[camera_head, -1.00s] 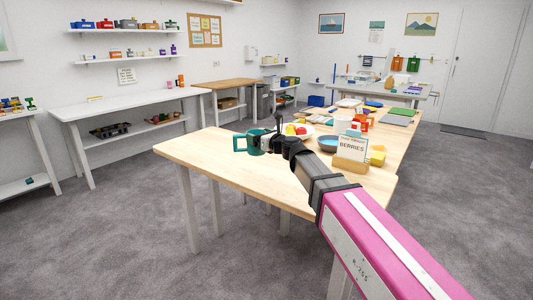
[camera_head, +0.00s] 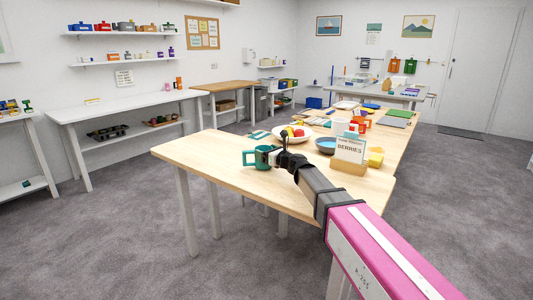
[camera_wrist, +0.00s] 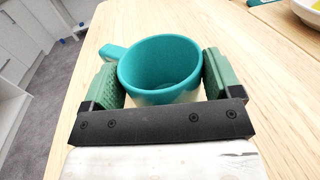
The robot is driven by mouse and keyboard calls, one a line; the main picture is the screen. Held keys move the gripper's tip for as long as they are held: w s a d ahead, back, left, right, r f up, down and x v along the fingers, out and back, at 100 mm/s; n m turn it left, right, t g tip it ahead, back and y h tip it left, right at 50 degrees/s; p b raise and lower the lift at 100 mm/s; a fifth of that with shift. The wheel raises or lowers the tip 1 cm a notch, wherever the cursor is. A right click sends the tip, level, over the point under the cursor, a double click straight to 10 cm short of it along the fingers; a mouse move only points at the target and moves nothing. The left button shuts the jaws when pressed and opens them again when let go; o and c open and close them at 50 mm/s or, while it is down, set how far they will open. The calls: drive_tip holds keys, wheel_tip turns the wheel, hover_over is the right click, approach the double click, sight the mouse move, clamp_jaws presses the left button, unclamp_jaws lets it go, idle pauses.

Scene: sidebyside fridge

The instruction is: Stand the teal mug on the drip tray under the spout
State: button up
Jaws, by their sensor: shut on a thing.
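The teal mug (camera_head: 264,155) is upright at the near left part of the long wooden table (camera_head: 225,180), low at the tabletop. Whether its base touches the wood I cannot tell. It also shows in the wrist view (camera_wrist: 160,68), with its open mouth up and its handle pointing left. My gripper (camera_wrist: 162,80) is shut on the mug, with a green finger pad on each side of its body; the gripper also shows in the head view (camera_head: 281,157). I cannot make out a drip tray or a spout in either view.
Several more items crowd the table's far part. The table's near left end is clear. A white side table (camera_head: 130,104) stands along the wall.

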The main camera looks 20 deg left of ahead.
drive_tip(key=o, duration=1.2)
drive_tip(key=shift+f, duration=0.1)
drive_tip(key=shift+o, duration=0.2)
